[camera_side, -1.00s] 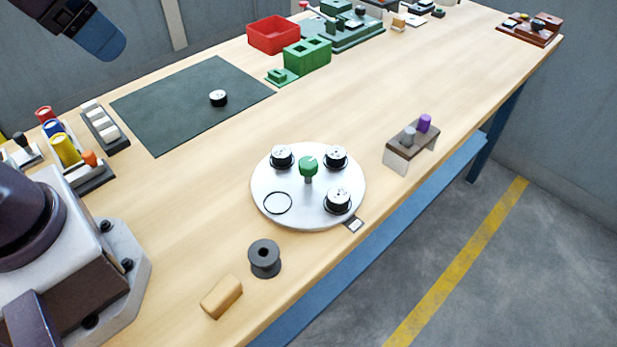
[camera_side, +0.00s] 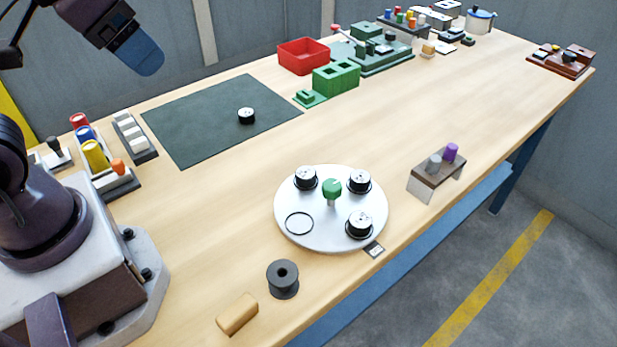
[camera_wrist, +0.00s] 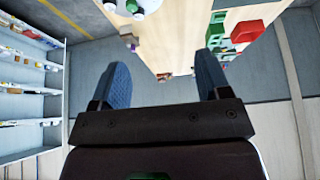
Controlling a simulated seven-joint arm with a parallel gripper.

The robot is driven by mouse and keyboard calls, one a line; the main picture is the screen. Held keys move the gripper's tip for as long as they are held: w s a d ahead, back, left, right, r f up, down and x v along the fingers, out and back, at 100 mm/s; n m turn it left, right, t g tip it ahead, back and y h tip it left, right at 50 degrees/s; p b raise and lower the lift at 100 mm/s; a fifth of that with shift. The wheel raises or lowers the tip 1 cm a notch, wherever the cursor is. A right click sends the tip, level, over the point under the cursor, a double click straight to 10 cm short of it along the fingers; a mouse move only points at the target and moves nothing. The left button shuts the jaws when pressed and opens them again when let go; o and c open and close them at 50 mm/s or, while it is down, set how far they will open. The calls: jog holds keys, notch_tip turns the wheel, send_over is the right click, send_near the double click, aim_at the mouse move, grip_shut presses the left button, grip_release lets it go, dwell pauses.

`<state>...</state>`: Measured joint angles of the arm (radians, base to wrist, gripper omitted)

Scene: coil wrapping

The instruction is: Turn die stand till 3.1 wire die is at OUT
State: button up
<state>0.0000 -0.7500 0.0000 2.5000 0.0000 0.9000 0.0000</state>
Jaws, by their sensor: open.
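The die stand is a round white turntable (camera_side: 331,235) with a green knob (camera_side: 331,187) at its centre. Three black dies with white tops sit on it: one at the back left (camera_side: 306,178), one at the back right (camera_side: 359,181), one at the front right (camera_side: 360,224). The front-left ring (camera_side: 299,223) is empty. A small tag (camera_side: 374,250) lies at the rim beside the front-right die; its lettering and the die numbers are too small to read. Another die (camera_side: 246,116) sits on the dark mat. My gripper (camera_wrist: 163,85) is open and empty, high above the table's far-left side.
A grey spool (camera_side: 283,279) and a wooden block (camera_side: 237,314) stand in front of the turntable. A small rack with grey and purple pegs (camera_side: 437,172) is to its right. A red bin (camera_side: 303,57) and green block (camera_side: 336,75) stand behind. Table between mat and turntable is clear.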

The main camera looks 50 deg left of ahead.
jog(key=shift+c, duration=0.5)
jog(key=m+g, duration=0.6)
jog(key=m, duration=0.3)
send_near(332, 185)
notch_tip(332, 185, down, 10)
jog(key=shift+s+r, duration=0.1)
jog(key=shift+r, duration=0.05)
